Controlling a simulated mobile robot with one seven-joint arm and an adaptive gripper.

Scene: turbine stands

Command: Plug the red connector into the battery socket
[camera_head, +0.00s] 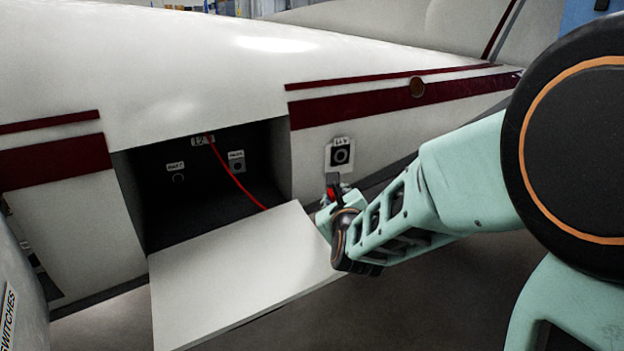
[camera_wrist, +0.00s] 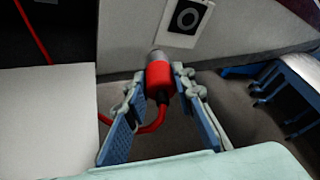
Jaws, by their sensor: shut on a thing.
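The red connector (camera_wrist: 158,76) with a grey tip sits between the fingers of my gripper (camera_wrist: 160,84) in the wrist view, its tip pointing up toward the hull. In the head view the connector (camera_head: 332,193) shows as a small red patch at my gripper (camera_head: 334,197). A black socket on a white plate (camera_head: 341,156) is on the hull just above the connector. It also shows in the wrist view (camera_wrist: 186,17), up and right of the tip, with the two seemingly apart. The plate's label is too small to read surely. A red cable (camera_wrist: 154,126) curves below the connector.
An open bay (camera_head: 215,195) left of the socket holds two smaller labelled fittings and a hanging red cable (camera_head: 236,179). Its white door (camera_head: 235,275) folds down, close to my gripper's left side. Open floor shows below the hull.

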